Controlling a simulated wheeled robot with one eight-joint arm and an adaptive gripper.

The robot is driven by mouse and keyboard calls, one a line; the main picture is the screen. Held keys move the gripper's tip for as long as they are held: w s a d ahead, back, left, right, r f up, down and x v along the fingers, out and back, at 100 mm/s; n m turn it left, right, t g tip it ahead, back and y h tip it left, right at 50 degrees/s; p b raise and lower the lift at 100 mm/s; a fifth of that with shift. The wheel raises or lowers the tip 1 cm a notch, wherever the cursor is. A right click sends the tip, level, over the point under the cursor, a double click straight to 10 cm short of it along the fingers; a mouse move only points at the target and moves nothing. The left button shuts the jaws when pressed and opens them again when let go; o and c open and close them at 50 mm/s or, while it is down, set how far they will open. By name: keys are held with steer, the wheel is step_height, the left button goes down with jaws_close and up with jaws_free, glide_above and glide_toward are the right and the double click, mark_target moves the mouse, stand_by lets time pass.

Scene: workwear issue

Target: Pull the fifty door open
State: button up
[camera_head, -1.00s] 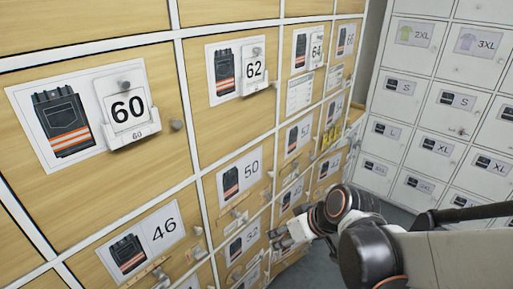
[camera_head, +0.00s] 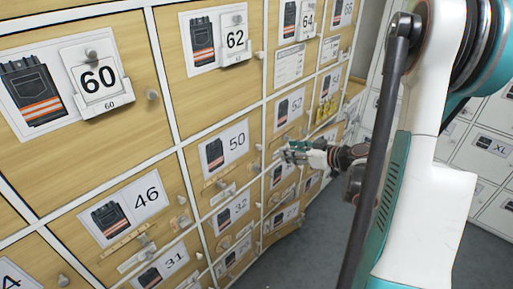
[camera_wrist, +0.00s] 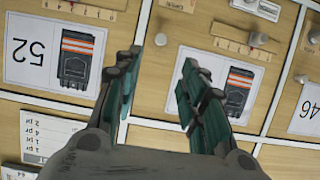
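The fifty door (camera_head: 200,168) is a wooden locker door with a trousers label marked 50, and it looks flush in its white frame. A small round knob (camera_head: 258,147) sits near its right edge. My gripper (camera_head: 284,153) is just right of that knob. In the wrist view, which is upside down, the fifty door (camera_wrist: 205,15) is behind the fingers. Its number is hidden, but its trousers picture shows. My gripper (camera_wrist: 157,62) is open there, with its two dark green fingers apart. A knob (camera_wrist: 160,39) shows in the gap beyond the fingertips; I cannot tell whether they touch it.
Doors 60 (camera_head: 30,165), 46 (camera_head: 100,255), 62 (camera_head: 205,105) and 52 (camera_head: 285,90) surround it. A ruler strip (camera_wrist: 225,46) and another knob (camera_wrist: 258,39) are on the fifty door's lower part. White lockers (camera_head: 480,185) stand at right, with grey floor (camera_head: 320,235) between.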

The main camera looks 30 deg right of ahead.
mark_target(261, 147)
steer(key=b+x, duration=0.3)
steer(key=x, duration=1)
steer(key=shift+w+a+f+b, duration=0.1)
steer(key=shift+w+f+b, duration=0.05)
steer(key=shift+b, duration=0.2)
jaws_close()
